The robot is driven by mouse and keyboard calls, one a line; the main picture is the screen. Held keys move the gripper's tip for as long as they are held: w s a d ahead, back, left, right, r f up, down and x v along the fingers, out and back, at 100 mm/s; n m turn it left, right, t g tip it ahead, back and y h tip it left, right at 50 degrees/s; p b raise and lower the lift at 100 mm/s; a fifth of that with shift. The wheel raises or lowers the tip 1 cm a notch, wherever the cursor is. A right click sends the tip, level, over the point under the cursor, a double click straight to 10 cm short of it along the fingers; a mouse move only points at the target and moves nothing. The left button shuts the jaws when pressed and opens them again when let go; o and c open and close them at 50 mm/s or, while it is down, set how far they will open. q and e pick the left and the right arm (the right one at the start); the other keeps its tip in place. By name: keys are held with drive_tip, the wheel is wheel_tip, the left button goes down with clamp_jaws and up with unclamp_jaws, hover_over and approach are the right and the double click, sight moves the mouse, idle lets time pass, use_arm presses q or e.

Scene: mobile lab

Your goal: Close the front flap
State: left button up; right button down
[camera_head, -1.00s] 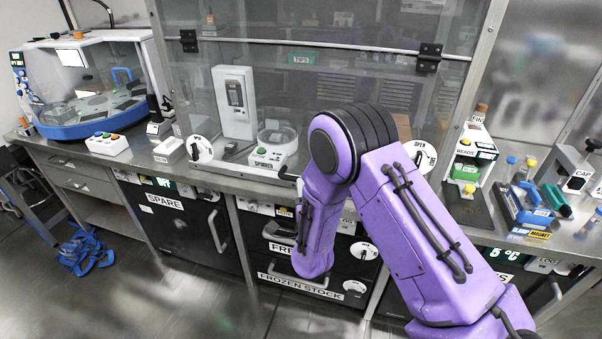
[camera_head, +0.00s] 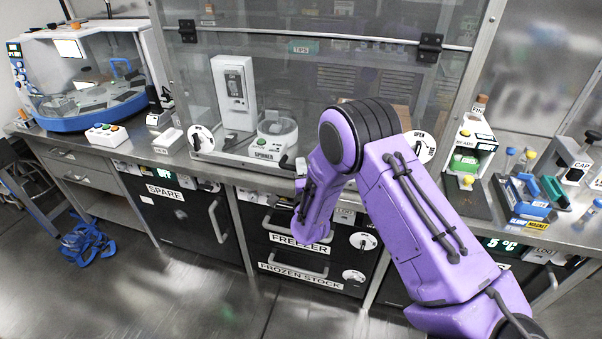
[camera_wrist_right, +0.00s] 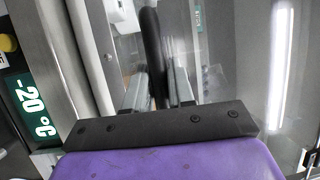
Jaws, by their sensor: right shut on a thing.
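The front flap (camera_head: 330,105) is a clear panel hanging from two black hinges on a metal rail, over the spinner on the bench. Its lower edge lies near the bench front; I cannot tell whether it is fully down. My right gripper (camera_head: 301,167) is at that lower edge, mostly hidden by my purple arm. In the right wrist view my right gripper (camera_wrist_right: 155,92) is shut on a dark bar (camera_wrist_right: 151,45), which appears to be the flap's handle. My left gripper is not in view.
The spinner (camera_head: 277,137) and a white upright device (camera_head: 234,95) stand behind the clear panel. Knobs (camera_head: 202,138) flank it. Freezer drawers (camera_head: 300,262) are below the bench. A blue rack (camera_head: 524,198) is at right.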

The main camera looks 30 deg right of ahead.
drive_tip(key=shift+w+d+f+t+b, duration=0.15)
drive_tip(key=shift+w+d+f+b, duration=0.15)
drive_tip(key=shift+w+d+b, duration=0.2)
drive_tip(key=shift+w+d+f+t+b, duration=0.15)
drive_tip(key=shift+w+d+f+b, duration=0.2)
drive_tip(key=shift+d+b, duration=0.25)
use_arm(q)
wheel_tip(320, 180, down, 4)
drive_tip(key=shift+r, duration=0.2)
use_arm(e)
drive_tip(key=shift+w+d+r, duration=0.1)
drive_tip(key=shift+w+r, duration=0.05)
drive_tip(key=shift+r, duration=0.4)
drive_tip(key=c, duration=1.2)
unclamp_jaws()
drive_tip(key=shift+o, duration=0.7)
drive_tip(key=shift+w+d+f, duration=0.15)
drive_tip(key=shift+f, duration=0.05)
use_arm(q)
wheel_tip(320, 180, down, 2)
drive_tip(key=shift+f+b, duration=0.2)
drive_tip(key=shift+b, duration=1)
use_arm(e)
drive_tip(key=v, duration=1)
drive_tip(key=shift+s+f, duration=0.25)
